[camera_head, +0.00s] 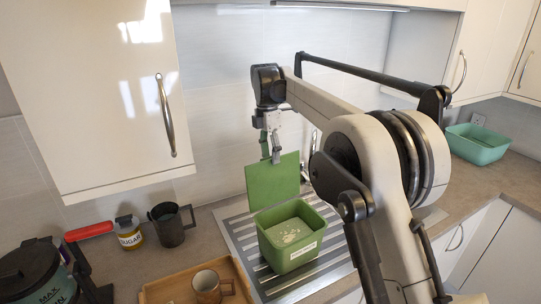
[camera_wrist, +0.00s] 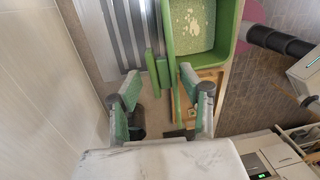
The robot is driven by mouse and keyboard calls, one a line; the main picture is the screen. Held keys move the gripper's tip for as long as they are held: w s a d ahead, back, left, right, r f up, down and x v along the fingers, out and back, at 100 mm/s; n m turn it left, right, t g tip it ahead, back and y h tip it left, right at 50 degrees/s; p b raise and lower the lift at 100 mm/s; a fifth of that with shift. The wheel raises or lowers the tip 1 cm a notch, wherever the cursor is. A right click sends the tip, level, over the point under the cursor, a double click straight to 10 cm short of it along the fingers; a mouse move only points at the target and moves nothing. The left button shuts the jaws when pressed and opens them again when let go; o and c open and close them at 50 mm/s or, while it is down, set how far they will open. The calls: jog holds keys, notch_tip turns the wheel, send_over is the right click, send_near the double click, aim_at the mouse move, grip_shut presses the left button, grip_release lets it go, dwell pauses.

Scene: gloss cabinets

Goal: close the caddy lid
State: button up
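The green caddy (camera_head: 312,224) stands on the ribbed metal drainer with pale scraps inside and a white label on its front. Its green lid (camera_head: 262,185) stands open, upright behind the caddy. My gripper (camera_head: 271,152) points down at the lid's top edge and hides part of it. In the wrist view, the fingers of my gripper (camera_wrist: 160,80) are spread apart. The lid (camera_wrist: 160,72) shows nearly edge-on between them, with the caddy (camera_wrist: 238,30) beyond. Contact between the fingers and the lid cannot be told.
The metal drainer (camera_head: 238,232) lies under the caddy. A wooden tray (camera_head: 168,290) with a mug (camera_head: 207,287) is at the front left. A dark metal mug (camera_head: 172,225) and a sugar jar (camera_head: 129,234) stand further left. A wall cabinet (camera_head: 100,90) hangs at upper left. A teal tub (camera_head: 477,145) sits far right.

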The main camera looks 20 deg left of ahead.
jog(key=shift+f, duration=0.4)
grip_shut()
jog(key=shift+s+d, duration=0.15)
jog(key=shift+s, duration=0.15)
dwell(0.8)
